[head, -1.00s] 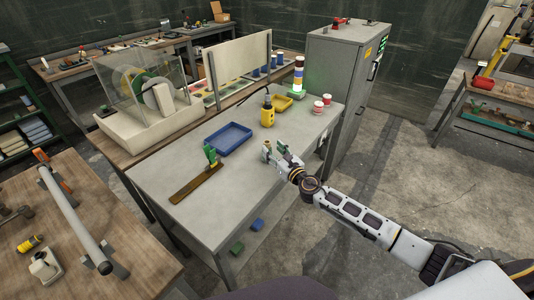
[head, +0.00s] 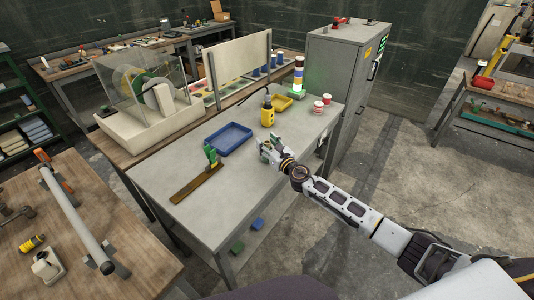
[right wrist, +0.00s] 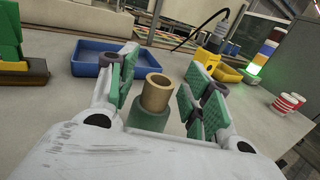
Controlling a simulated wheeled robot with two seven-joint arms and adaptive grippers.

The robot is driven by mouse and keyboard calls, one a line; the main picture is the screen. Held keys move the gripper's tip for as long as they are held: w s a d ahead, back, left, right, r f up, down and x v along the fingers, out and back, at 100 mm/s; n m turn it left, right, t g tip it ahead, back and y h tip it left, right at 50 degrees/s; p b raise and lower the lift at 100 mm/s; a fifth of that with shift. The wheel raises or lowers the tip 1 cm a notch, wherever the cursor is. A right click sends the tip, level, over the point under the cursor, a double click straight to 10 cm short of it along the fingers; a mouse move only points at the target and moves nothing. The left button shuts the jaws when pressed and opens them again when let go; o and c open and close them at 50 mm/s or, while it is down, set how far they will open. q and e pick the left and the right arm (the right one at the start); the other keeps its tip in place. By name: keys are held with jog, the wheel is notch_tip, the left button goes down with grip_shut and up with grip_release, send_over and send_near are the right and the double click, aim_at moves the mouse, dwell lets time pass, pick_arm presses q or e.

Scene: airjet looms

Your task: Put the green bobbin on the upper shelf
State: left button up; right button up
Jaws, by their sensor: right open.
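In the right wrist view a bobbin (right wrist: 156,98) with a tan tube top and a green lower part stands upright between my fingers. My right gripper (right wrist: 160,97) is open, with green pads on both sides of the bobbin. A gap shows at its right; I cannot tell if the left pads touch. In the head view my right gripper (head: 265,146) is low over the grey table (head: 160,174), and the bobbin is not clearly seen there. My left gripper is out of view. I cannot tell which surface is the upper shelf.
A blue tray (head: 228,140) and a green piece on a brown board (head: 196,182) lie left of my gripper. The table's front right edge is clear.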

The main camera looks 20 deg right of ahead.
jog(key=shift+w, duration=0.1)
dwell(0.4)
grip_shut()
